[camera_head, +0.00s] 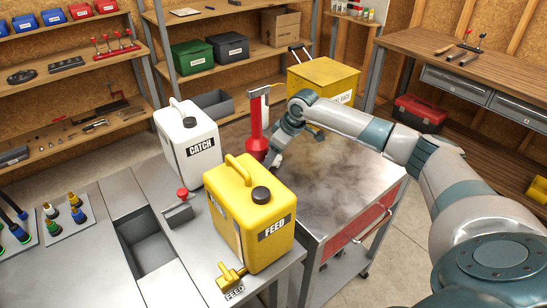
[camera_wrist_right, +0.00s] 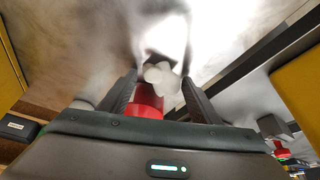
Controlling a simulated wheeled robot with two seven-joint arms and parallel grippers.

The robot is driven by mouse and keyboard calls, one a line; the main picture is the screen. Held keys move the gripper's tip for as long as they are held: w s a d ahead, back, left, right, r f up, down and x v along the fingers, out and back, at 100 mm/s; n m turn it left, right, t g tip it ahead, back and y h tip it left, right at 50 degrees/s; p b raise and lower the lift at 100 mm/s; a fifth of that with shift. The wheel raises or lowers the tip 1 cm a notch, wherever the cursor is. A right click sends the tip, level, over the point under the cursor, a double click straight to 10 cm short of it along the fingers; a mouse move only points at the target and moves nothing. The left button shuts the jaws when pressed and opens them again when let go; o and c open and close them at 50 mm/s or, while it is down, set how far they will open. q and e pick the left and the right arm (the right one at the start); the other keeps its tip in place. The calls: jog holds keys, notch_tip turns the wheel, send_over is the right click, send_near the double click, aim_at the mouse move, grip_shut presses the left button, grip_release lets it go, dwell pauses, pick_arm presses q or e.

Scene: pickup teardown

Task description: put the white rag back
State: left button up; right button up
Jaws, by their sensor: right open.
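My right gripper (camera_head: 275,158) is low over the metal cart top, just right of the red upright tool. In the right wrist view its two fingers (camera_wrist_right: 160,92) are apart. A small white lump (camera_wrist_right: 162,75), probably the white rag, shows between or just beyond the fingertips; I cannot tell whether it touches them. The red tool (camera_head: 257,125) also shows behind the finger gap in the wrist view (camera_wrist_right: 147,100). A yellow bin (camera_head: 323,80) with a label partly reading "RAGS" stands beyond the cart; its top looks closed. My left gripper is not in view.
A yellow FEED can (camera_head: 248,215) and a white CATCH can (camera_head: 187,145) stand on the bench left of the cart (camera_head: 350,185), close to my right gripper. The cart's right half is clear. A wooden workbench (camera_head: 455,55) stands at the back right.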

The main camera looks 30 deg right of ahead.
jog(key=shift+r, duration=0.1)
jog(key=b+v, duration=0.2)
jog(key=v, duration=1)
jog(key=shift+s, duration=0.1)
dwell(0.6)
